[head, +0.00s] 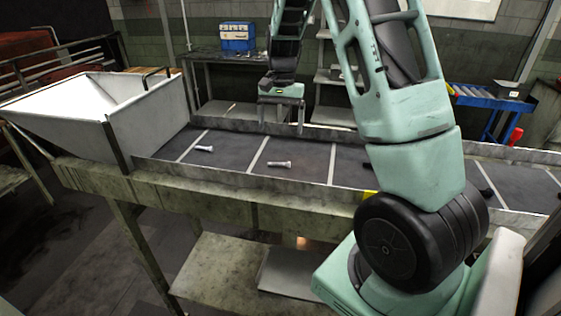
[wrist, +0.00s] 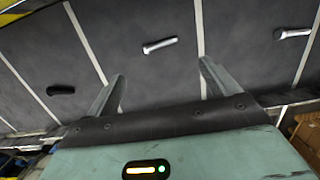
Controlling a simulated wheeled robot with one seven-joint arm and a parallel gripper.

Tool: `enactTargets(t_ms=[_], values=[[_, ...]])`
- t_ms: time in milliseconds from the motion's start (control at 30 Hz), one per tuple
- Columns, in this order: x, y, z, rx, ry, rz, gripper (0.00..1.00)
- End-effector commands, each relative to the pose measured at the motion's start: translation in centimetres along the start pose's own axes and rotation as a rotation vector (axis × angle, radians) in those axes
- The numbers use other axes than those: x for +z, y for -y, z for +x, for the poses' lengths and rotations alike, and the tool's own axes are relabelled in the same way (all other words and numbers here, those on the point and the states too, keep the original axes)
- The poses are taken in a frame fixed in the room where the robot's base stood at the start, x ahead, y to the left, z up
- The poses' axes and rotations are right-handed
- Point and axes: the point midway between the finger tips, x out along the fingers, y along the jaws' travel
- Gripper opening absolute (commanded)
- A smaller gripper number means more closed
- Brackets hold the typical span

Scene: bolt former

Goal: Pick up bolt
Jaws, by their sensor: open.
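Two silver bolts lie on the dark conveyor belt (head: 230,170) in the head view: one bolt (head: 280,164) in the middle section and another bolt (head: 204,149) further left. In the wrist view, a silver bolt (wrist: 159,45) lies beyond the fingertips, between their lines, and another silver bolt (wrist: 291,33) lies at the right. A black bolt-like piece (wrist: 61,90) lies at the left of that view. My gripper (head: 282,128) is open and empty above the belt, at its far side. Its two fingers also show in the wrist view (wrist: 162,70).
A white hopper (head: 150,115) stands at the belt's left end. Low metal rails (head: 250,188) run along both belt sides. Light stripes divide the belt. A shelf with a blue box (head: 237,37) stands behind, and a blue roller stand (head: 490,97) is at right.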

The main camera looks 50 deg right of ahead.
Motion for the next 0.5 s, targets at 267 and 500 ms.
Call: enactTargets(t_ms=[267, 500], values=[[0.1, 0.0, 4.6, 0.001, 0.003, -0.001, 0.87], [0.2, 0.0, 6.2, 0.002, 0.004, -0.002, 0.87]])
